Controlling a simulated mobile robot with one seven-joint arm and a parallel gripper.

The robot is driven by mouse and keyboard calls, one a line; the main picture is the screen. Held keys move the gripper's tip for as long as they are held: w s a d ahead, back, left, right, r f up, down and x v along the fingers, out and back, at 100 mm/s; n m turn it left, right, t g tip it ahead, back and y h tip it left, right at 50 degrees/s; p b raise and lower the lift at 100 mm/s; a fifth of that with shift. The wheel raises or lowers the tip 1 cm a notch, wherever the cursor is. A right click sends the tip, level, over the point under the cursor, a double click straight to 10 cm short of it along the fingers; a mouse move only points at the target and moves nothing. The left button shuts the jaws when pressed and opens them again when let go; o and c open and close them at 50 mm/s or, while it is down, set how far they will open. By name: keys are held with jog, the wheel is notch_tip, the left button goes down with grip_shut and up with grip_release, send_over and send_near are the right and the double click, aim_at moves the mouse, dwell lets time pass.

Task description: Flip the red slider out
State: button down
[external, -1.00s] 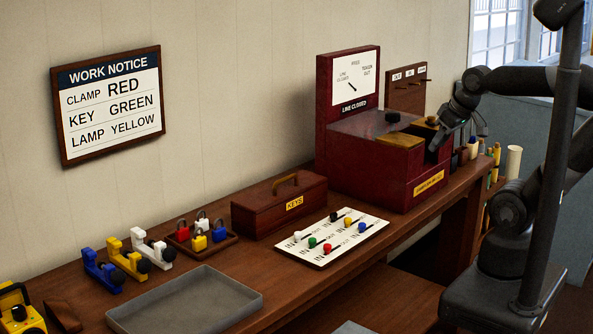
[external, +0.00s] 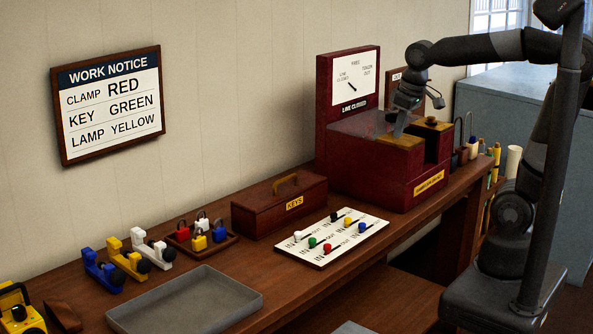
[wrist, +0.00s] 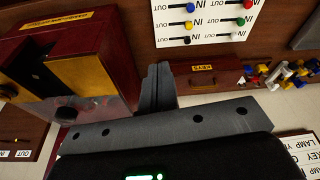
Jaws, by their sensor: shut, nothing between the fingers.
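The red slider (external: 328,249) is a small red knob on the white slider board (external: 313,260), at the near edge beside an IN label. It also shows at the top of the wrist view (wrist: 247,4), partly cut off by the frame edge. My gripper (external: 399,133) is shut and empty, above the dark red machine box, up and to the right of the board. Its shut fingers also show in the wrist view (wrist: 157,76), with the board beyond them at the top. The gripper is well apart from the red slider.
The board has other coloured knobs, including a green slider (external: 312,242) close by. A wooden key box (external: 279,204) stands behind the board. The dark red box (external: 394,170) has a tall dial panel (external: 349,88). A grey tray (external: 185,300) lies at the front left.

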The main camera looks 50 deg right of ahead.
aim_at(327, 248)
jog(key=w+a+f+n+g, duration=0.1)
jog(key=w+a+n+g, duration=0.1)
jog(key=w+a, duration=0.55)
jog(key=w+a+f+n+g+h, duration=0.1)
jog(key=w+a+f, duration=0.1)
jog(key=a+f, duration=0.2)
jog(key=w+a+f+n+g+h, duration=0.1)
jog(key=a+f, duration=0.4)
jog(key=a, duration=0.6)
jog(key=w+a+f+n+g+h, duration=0.1)
jog(key=w+a+f+g, duration=0.1)
jog(key=a+f, duration=0.3)
jog(key=w+a, duration=0.1)
jog(key=a, duration=0.2)
jog(key=shift+s+a+f, duration=0.1)
jog(key=x, duration=0.9)
jog(key=shift+s+f, duration=0.25)
jog(key=shift+f, duration=0.05)
jog(key=shift+s+d, duration=0.7)
jog(key=shift+s, duration=0.15)
jog(key=shift+s+d+f, duration=0.1)
jog(key=shift+s+d, duration=0.45)
jog(key=shift+s, duration=0.2)
jog(key=shift+d, duration=0.15)
